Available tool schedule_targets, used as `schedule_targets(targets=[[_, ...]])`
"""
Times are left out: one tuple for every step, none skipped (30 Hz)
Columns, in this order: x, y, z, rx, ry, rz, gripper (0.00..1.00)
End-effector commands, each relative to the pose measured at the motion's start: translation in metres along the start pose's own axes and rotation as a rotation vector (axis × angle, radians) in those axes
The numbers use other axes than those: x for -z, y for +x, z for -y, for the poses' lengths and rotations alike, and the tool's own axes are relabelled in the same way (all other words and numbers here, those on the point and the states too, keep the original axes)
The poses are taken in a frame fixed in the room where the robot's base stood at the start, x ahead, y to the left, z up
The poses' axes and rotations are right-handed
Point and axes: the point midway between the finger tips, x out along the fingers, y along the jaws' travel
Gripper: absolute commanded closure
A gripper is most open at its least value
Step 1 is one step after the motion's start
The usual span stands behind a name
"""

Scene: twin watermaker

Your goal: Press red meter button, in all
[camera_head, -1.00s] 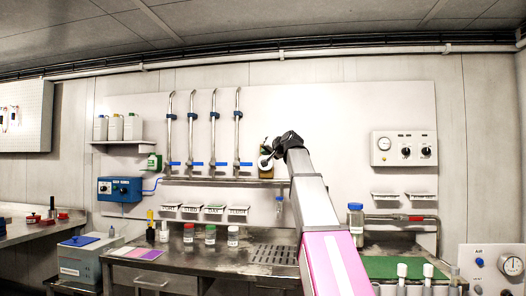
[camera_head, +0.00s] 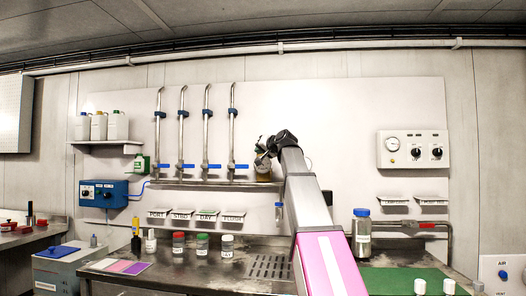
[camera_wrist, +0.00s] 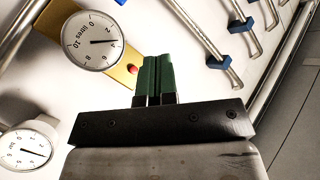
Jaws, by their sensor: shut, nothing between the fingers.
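The red button (camera_wrist: 132,69) is a small round knob on a brass plate (camera_wrist: 122,78), beside a round white meter dial (camera_wrist: 93,41) marked in litres. My gripper (camera_wrist: 154,58) has green fingers, shut together with nothing between them. In the wrist view the fingertips lie just right of the button. I cannot tell how far they are from the plate in depth. In the head view my gripper (camera_head: 263,145) is in front of the wall panel by the brass meter (camera_head: 262,172), which it partly hides. The button does not show clearly there.
A second dial (camera_wrist: 27,150) is at lower left in the wrist view. Steel pipes with blue valves (camera_head: 207,114) stand left of my arm. Below is a bench (camera_head: 150,278) with several jars. A gauge panel (camera_head: 411,149) is at right.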

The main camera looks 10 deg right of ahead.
Motion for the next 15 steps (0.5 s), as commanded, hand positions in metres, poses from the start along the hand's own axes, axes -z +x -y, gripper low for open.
schedule_targets(targets=[[0.002,0.002,-0.001,0.000,0.000,0.000,1.00],[0.003,0.003,-0.002,0.000,0.000,0.000,1.00],[0.004,0.005,-0.004,0.000,0.001,0.000,1.00],[0.006,0.007,-0.005,-0.001,0.001,0.000,1.00],[0.007,0.009,-0.006,-0.001,0.001,0.000,1.00],[0.009,0.012,-0.008,-0.001,0.001,0.000,1.00],[0.011,0.014,-0.010,-0.001,0.001,0.000,1.00],[0.012,0.016,-0.011,-0.001,0.001,0.000,1.00],[0.015,0.020,-0.014,-0.001,0.000,0.000,1.00],[0.017,0.022,-0.016,-0.001,0.000,0.000,1.00],[0.019,0.025,-0.017,-0.001,0.000,0.000,1.00],[0.022,0.028,-0.020,-0.001,0.000,-0.001,1.00],[0.024,0.031,-0.021,-0.001,0.000,-0.001,1.00],[0.026,0.034,-0.023,-0.001,0.000,-0.001,1.00],[0.028,0.037,-0.026,0.000,0.001,0.000,1.00]])
